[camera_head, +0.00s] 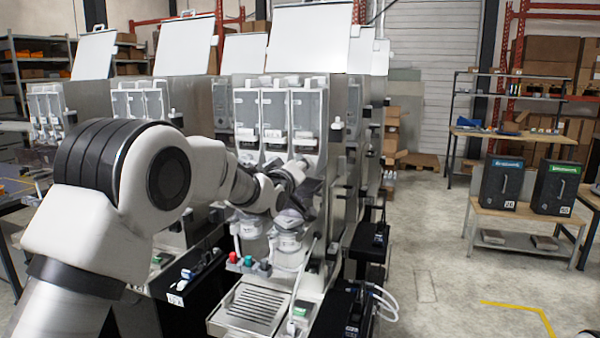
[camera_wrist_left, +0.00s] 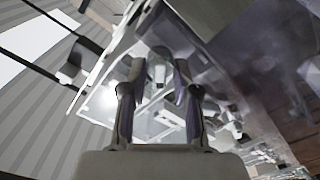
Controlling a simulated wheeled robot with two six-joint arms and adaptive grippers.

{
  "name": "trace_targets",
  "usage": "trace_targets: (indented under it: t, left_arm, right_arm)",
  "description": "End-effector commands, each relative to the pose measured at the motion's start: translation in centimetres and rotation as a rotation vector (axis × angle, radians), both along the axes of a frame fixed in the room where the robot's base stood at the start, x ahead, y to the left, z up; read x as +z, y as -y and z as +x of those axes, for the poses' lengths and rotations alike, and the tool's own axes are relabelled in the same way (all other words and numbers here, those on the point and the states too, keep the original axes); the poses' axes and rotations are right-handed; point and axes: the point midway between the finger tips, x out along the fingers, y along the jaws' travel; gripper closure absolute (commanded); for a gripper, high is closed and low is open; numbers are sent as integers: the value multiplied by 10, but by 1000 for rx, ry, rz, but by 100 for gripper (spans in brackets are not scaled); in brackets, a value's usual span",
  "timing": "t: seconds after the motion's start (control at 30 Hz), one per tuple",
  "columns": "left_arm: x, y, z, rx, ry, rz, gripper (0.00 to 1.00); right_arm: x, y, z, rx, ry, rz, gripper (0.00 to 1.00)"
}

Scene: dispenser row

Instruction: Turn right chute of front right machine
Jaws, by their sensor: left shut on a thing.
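The front right machine (camera_head: 338,190) stands in the middle of the head view, with clear hoppers at its top and pale chutes below. The right chute (camera_head: 291,222) hangs under my left wrist, partly covered. My left gripper (camera_head: 298,168) is at the machine's front, in front of the right side below the hoppers. In the left wrist view, my left gripper (camera_wrist_left: 159,78) has its two fingers closed on a small rounded grey piece (camera_wrist_left: 158,68). I cannot tell clearly which part of the machine this piece is. My right gripper is not in view.
A drip tray (camera_head: 250,308) and coloured buttons (camera_head: 248,262) are below the chutes. Other machines stand to the left and behind. A bench (camera_head: 515,216) with two black boxes is at the right. The floor between is free.

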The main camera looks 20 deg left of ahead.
Motion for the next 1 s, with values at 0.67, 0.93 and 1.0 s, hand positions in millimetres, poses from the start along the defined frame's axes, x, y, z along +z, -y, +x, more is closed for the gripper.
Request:
trace_targets:
  t: [0.67,0.93,1.0]
  left_arm:
    - [-1,-1,0,0,-19,-639,100]
    - [-2,-1,0,1,-29,-895,100]
    - [-2,-1,0,1,-31,-960,100]
  right_arm:
    - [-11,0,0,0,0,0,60]
    - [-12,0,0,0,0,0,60]
    - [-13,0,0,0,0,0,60]
